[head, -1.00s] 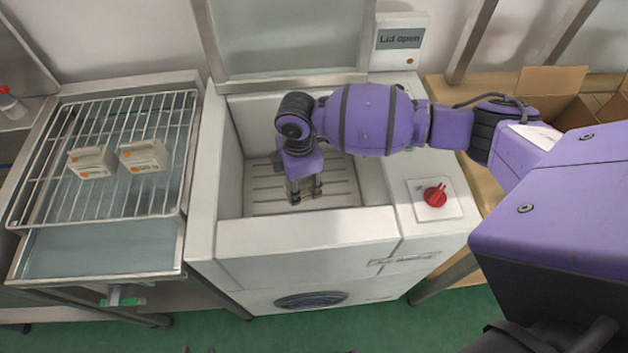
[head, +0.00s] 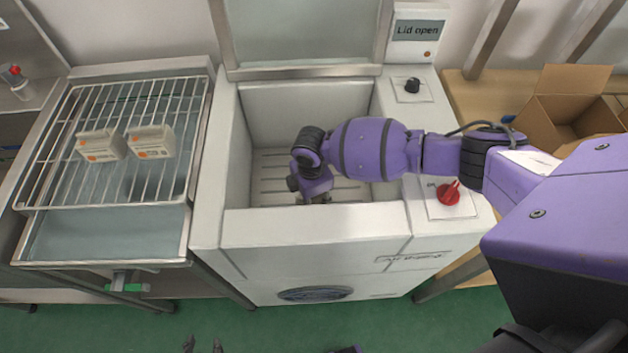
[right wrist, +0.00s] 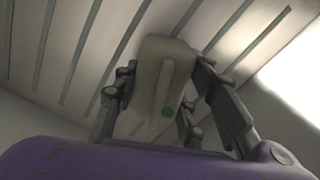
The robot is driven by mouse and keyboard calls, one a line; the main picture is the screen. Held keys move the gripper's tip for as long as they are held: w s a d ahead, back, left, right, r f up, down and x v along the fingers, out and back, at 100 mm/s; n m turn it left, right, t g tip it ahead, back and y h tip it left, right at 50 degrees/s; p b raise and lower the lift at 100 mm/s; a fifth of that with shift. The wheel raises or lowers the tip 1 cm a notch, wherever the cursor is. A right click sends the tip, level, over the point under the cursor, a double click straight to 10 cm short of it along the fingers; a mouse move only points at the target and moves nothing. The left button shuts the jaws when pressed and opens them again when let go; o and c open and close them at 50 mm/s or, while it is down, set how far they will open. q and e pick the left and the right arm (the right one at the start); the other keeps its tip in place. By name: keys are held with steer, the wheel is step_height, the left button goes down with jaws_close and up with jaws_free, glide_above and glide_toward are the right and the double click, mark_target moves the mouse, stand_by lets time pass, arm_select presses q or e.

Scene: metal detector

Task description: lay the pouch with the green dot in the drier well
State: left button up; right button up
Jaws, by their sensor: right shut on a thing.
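The drier well (head: 290,108) is an open white box with a slatted floor, in the middle of the head view. My right gripper (head: 313,198) is down inside it, near its front wall. In the head view my arm hides the pouch. Two dark fingertips of my left gripper (head: 202,346) show apart at the bottom edge, with nothing seen between them.
A wire rack (head: 75,185) at the left holds two white packs with orange marks (head: 100,146) (head: 151,142). The drier's lid is up, and its display (head: 418,28) reads "Lid open". A red knob (head: 449,193) is on the right panel. A cardboard box (head: 560,110) stands farther right.

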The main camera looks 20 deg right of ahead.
steer(key=shift+w+r, duration=0.1)
steer(key=o, duration=1.2)
step_height(320, 180, up, 12)
steer(key=shift+r+p, duration=0.1)
steer(key=shift+p, duration=0.55)
